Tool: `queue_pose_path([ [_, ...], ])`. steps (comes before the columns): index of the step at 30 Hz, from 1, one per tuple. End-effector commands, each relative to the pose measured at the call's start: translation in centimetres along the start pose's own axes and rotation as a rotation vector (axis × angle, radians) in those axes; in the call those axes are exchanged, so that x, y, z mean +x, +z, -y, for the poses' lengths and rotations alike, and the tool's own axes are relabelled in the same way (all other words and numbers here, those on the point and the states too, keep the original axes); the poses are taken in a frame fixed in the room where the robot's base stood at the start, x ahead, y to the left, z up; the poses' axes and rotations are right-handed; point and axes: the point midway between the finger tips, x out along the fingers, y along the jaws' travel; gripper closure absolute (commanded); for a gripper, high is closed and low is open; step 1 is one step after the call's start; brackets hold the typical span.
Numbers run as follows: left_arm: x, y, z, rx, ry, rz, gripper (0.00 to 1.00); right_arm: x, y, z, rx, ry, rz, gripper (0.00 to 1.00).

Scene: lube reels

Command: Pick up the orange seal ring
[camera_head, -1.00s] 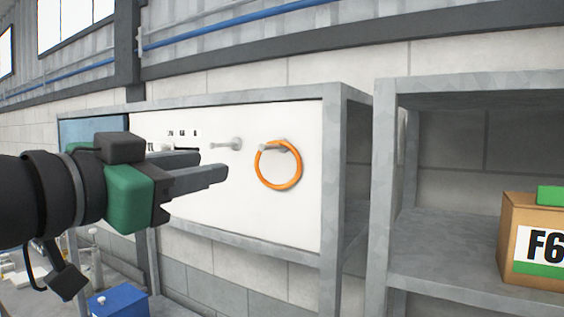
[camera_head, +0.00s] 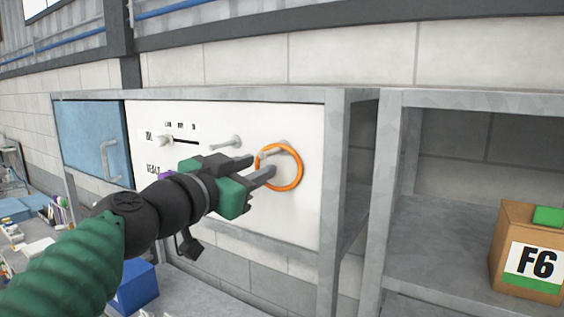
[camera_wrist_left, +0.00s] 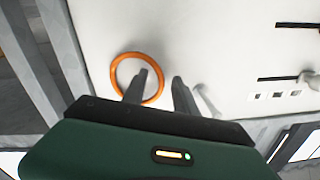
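The orange seal ring (camera_head: 300,166) hangs on a grey peg (camera_head: 282,146) on the white panel in the head view. It also shows in the wrist view (camera_wrist_left: 114,74), left of centre. My left gripper (camera_head: 262,167) is open and empty, its fingers pointing at the panel. In the wrist view the left gripper (camera_wrist_left: 164,78) has one finger overlapping the ring's opening and the other just right of the ring. I cannot tell whether either finger touches the ring or passes through it. My right gripper is not in view.
The white panel (camera_head: 225,120) has another grey peg (camera_head: 226,141) left of the ring and a slotted control further left. A blue door (camera_head: 85,135) with a handle is at far left. A grey shelf (camera_head: 440,230) at right holds a box marked F6 (camera_head: 525,250).

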Motion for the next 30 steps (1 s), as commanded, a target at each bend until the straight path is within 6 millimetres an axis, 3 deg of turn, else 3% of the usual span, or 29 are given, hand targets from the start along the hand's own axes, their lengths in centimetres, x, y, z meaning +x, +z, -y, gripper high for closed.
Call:
queue_pose_path([
  [1, -0.1, 0.0, 0.0, 0.0, -0.001, 0.0, 0.68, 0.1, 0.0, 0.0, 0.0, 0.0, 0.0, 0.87],
  [9, -0.1, 0.0, 0.1, 0.0, -0.001, 0.0, 1.0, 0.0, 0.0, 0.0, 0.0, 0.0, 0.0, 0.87],
  [23, 0.0, 0.1, 0.1, -0.001, -0.001, 0.002, 1.0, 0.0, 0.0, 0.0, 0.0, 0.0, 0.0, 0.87],
  [30, 0.1, -1.3, 0.3, 0.0, 0.0, 0.001, 1.0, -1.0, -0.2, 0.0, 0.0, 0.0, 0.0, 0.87],
])
